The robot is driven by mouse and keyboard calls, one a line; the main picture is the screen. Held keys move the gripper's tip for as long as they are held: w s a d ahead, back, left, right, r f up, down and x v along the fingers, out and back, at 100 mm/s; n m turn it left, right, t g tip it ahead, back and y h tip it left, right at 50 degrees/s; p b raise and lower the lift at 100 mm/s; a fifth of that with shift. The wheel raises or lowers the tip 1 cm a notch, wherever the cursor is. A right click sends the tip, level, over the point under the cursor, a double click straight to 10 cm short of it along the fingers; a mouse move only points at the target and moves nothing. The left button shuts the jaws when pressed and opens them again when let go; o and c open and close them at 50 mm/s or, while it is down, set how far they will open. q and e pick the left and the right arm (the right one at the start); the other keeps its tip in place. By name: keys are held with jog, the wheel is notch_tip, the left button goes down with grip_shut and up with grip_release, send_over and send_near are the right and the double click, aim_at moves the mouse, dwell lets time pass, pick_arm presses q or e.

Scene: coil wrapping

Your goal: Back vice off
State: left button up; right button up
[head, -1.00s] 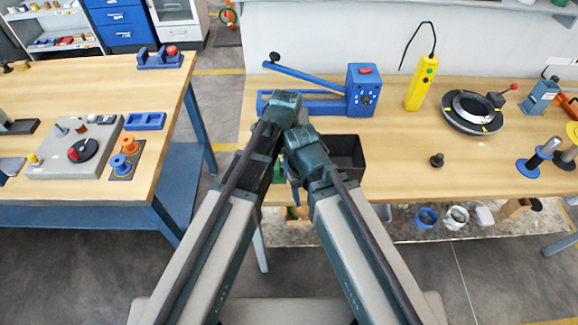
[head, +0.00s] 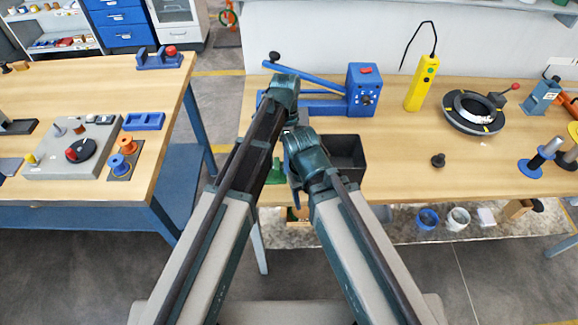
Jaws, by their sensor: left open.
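A blue bench tool with a long lever (head: 312,77) and a red-topped upright box (head: 361,90) stands at the back of the right table. Which blue tool is the vice, I cannot tell for sure. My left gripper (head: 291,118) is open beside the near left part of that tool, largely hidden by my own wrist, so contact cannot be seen. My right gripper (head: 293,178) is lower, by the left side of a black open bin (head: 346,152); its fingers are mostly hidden. A green item (head: 274,172) shows partly behind my arms.
On the right table (head: 400,180) stand a yellow handheld box (head: 421,83), a black ring coil (head: 472,112), a small black knob (head: 438,160), a blue clamp-like tool (head: 540,96) and blue-flanged spools (head: 540,157). The table's middle is mostly clear. A separate left table (head: 90,185) holds a grey plate (head: 72,150).

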pick_arm(q)
jog(key=c, duration=0.8)
jog(key=shift+s+a+r+t+p, duration=0.1)
jog(key=shift+s+r+t+p, duration=0.15)
jog(key=shift+s+t+p, duration=0.4)
jog(key=shift+f+t, duration=0.2)
jog(key=shift+t, duration=0.75)
jog(key=shift+w+t, duration=0.3)
